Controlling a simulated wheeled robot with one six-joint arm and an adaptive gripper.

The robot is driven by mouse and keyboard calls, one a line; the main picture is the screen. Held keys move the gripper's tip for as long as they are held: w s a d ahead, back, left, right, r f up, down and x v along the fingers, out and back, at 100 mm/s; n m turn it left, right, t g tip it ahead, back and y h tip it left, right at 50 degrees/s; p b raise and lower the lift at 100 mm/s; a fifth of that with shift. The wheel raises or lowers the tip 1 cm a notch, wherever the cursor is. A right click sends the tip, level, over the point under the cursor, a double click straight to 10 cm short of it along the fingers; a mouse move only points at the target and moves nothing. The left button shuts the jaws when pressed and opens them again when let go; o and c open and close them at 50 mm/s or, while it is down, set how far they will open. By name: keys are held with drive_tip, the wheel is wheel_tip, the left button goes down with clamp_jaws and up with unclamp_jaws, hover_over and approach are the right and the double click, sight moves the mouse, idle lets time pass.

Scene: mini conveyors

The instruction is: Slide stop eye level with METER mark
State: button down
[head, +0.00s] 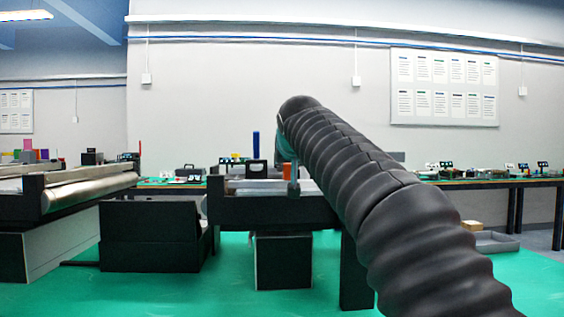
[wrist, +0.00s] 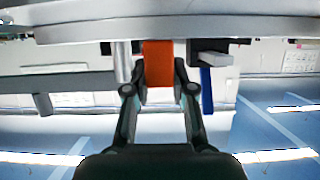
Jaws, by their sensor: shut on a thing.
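An orange block (wrist: 158,62) sits between the two fingers of my gripper (wrist: 159,80) in the wrist view. The fingers are shut on its sides. In the head view the orange block (head: 288,171) shows small beside the end of my arm, over the conveyor (head: 270,205). A blue upright piece (head: 256,145) stands to its left; it also shows in the wrist view (wrist: 206,90), to the right of the block. No METER lettering can be read in either view. I cannot tell which part is the stop eye. My arm hides the conveyor's right side.
Another conveyor with a metallic roller (head: 92,187) stands at the left. A black box (head: 150,236) is on the green floor between them. A long bench (head: 470,183) with small devices runs along the back wall. Green floor is open in front.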

drive_tip(key=c, duration=1)
unclamp_jaws()
drive_tip(key=shift+o, duration=0.2)
drive_tip(key=v, duration=1.2)
